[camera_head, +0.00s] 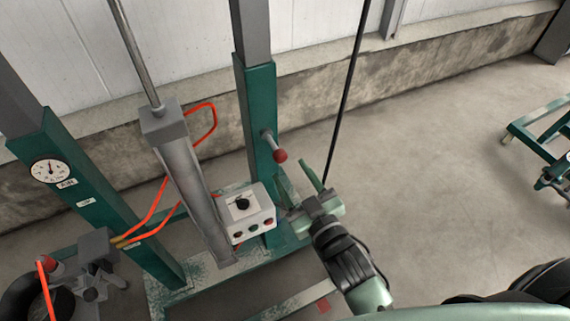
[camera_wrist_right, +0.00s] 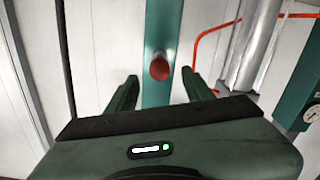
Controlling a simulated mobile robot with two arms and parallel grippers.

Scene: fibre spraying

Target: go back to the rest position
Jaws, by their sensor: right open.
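My right gripper (camera_head: 291,174) reaches in from the lower right in the head view, beside a white control box. Its two fingers are apart with nothing between them. They also show in the right wrist view (camera_wrist_right: 160,76), spread apart. A lever with a red knob (camera_head: 280,156) sticks out of the green post just beyond the fingertips. In the right wrist view the red knob (camera_wrist_right: 159,67) appears in line with the gap between the fingers, in front of the post. My left gripper is in neither view.
The green machine frame (camera_head: 258,120) carries a grey cylinder (camera_head: 190,175), orange hoses, a gauge (camera_head: 50,170) and the control box (camera_head: 247,213). A thin black cable (camera_head: 346,95) hangs near my right gripper. Another green frame (camera_head: 540,130) stands far right. Floor between is clear.

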